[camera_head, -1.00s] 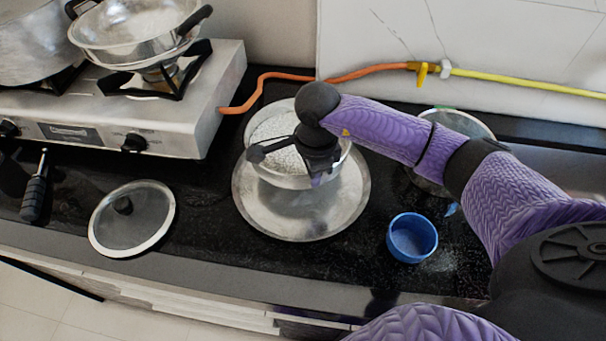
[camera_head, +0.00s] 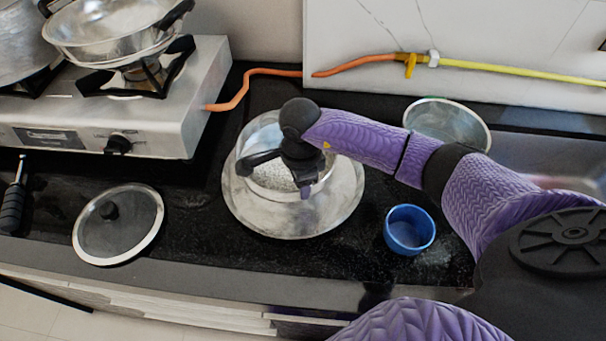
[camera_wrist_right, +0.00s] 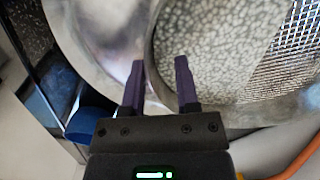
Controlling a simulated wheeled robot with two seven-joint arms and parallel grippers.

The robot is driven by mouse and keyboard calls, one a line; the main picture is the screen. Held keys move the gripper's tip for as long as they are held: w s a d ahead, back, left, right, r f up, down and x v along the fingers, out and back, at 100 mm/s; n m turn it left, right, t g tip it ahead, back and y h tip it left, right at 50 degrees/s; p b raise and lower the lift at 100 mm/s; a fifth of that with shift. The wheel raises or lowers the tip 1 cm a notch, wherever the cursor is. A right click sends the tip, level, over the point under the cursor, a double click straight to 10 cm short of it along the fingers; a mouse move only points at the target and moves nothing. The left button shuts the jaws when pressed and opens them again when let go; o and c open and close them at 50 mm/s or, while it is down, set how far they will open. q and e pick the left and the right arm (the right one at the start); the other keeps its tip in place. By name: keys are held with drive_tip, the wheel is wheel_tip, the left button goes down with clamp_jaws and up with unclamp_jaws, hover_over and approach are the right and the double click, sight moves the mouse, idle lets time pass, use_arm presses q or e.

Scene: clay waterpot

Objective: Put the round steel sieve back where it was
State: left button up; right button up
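The round steel sieve (camera_head: 272,177), with a pale speckled mesh bottom, is over the wide steel plate (camera_head: 342,208) on the black counter. In the right wrist view its mesh (camera_wrist_right: 225,55) and rim fill the upper right, with bright steel plate (camera_wrist_right: 95,25) beside it. My right gripper (camera_wrist_right: 160,75) is at the sieve's rim, with the rim line running between its purple fingers. A clear gap shows between the fingertips. In the head view the right gripper (camera_head: 304,180) covers part of the sieve. Whether the sieve touches the plate is hidden. My left gripper is out of view.
A blue cup (camera_head: 410,230) stands to the right, with a round steel-rimmed vessel (camera_head: 448,122) behind it. A glass lid (camera_head: 119,225) lies to the left. The stove (camera_head: 190,110) with pans and an orange hose (camera_head: 240,92) is behind and left.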

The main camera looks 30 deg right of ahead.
drive_tip(key=shift+r, duration=0.15)
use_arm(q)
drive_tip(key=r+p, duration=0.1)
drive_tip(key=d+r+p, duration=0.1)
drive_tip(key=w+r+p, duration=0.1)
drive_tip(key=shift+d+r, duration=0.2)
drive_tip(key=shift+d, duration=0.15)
use_arm(e)
wheel_tip(320, 180, up, 12)
drive_tip(key=shift+r, duration=0.15)
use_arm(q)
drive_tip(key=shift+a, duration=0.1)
